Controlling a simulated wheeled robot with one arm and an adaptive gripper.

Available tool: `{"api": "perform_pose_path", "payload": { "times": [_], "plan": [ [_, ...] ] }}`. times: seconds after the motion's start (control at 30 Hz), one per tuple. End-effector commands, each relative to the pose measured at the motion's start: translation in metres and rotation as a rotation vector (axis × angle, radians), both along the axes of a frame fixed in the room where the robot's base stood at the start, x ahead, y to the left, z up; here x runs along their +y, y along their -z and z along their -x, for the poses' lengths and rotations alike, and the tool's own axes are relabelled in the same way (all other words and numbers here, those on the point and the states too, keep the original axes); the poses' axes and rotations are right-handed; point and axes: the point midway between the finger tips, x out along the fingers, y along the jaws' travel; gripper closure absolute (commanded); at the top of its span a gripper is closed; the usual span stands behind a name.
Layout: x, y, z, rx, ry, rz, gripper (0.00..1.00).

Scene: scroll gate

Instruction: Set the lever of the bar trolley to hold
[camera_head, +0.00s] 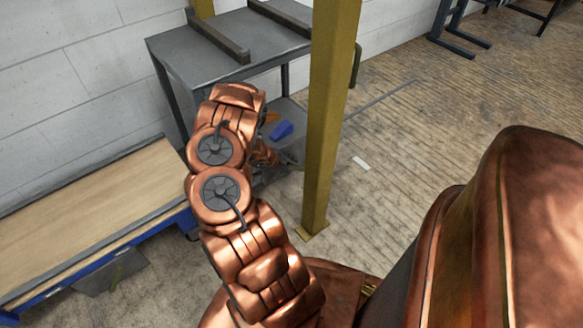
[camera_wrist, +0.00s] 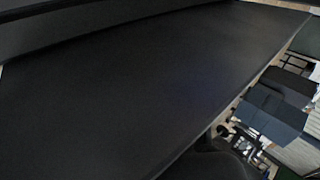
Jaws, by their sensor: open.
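A grey metal trolley (camera_head: 210,62) with two dark bars on its top stands against the wall in the head view; I take it for the bar trolley. I cannot make out its lever. My copper arm reaches toward its near side and hides part of it. The wrist view is mostly filled by a large dark flat surface (camera_wrist: 130,80), close to the camera; I cannot tell what part it is. A dark rounded shape at the bottom of the wrist view seems to be my gripper (camera_wrist: 212,160), open, with nothing seen in it.
A yellow post (camera_head: 330,120) stands just right of my arm. A wooden-topped bench (camera_head: 95,215) with a blue frame is at left. A blue object (camera_head: 281,130) lies low within the trolley. A thin rod (camera_head: 380,100) extends right. Wooden floor (camera_head: 400,150) lies open beyond the post.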

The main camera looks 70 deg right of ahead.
Motion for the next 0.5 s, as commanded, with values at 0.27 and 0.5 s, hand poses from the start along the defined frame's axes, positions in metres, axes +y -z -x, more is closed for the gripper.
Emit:
{"api": "perform_pose_path", "payload": {
  "times": [0.27,0.5],
  "plan": [
    [-0.012,0.017,0.008,0.0,0.001,0.0,0.58],
    [-0.012,0.017,0.007,0.0,0.001,-0.001,0.58]
  ]
}}
